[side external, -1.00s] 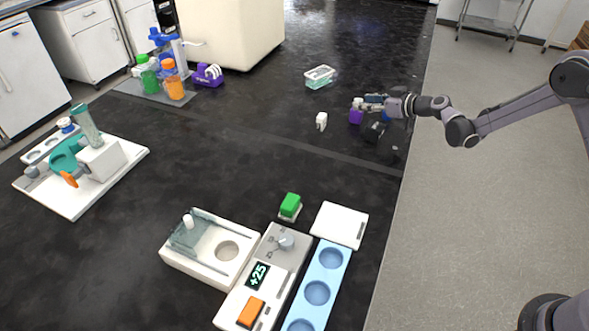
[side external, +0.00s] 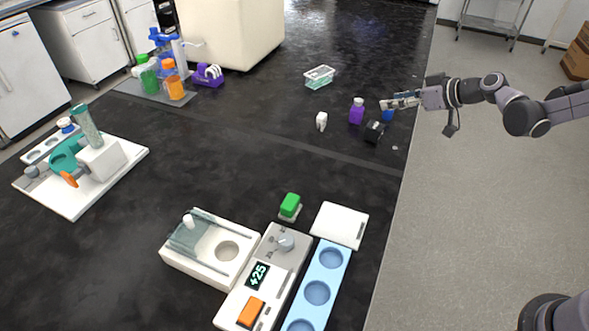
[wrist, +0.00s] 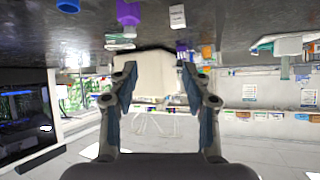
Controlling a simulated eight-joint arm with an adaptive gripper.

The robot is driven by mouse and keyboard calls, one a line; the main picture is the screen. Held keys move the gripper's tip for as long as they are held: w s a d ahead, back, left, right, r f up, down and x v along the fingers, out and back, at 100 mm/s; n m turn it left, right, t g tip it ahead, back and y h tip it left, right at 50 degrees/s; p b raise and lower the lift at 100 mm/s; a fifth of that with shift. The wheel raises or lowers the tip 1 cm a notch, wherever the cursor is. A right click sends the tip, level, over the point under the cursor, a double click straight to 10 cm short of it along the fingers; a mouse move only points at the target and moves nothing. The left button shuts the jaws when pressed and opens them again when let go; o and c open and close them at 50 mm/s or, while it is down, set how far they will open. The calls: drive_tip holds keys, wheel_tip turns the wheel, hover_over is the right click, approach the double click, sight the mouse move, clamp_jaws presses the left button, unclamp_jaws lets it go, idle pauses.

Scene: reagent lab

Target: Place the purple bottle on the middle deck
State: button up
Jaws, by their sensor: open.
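The purple bottle (side external: 357,112) stands upright on the dark bench top, right of the small white bottle (side external: 321,121). It also shows upside down near the top edge of the wrist view (wrist: 128,14), partly cut off. My gripper (side external: 388,104) is right of the purple bottle and apart from it. In the wrist view its two fingers (wrist: 157,70) are spread with nothing between them. Which surface is the middle deck is not clear from these views.
A black item (side external: 374,131) and a blue item (side external: 388,115) sit near the purple bottle. A teal clear box (side external: 319,76) stands behind. A light blue strip with round wells (side external: 338,272) lies in front beside the white panel with a display (side external: 233,305). The middle bench is mostly clear.

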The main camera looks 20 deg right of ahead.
drive_tip(key=s+a+r+m+g+h, duration=0.2)
drive_tip(key=s+m+g+h, duration=0.1)
drive_tip(key=s, duration=2.4)
drive_tip(key=shift+m+g+h, duration=0.3)
drive_tip(key=shift+m+h, duration=0.1)
drive_tip(key=shift+h, duration=0.5)
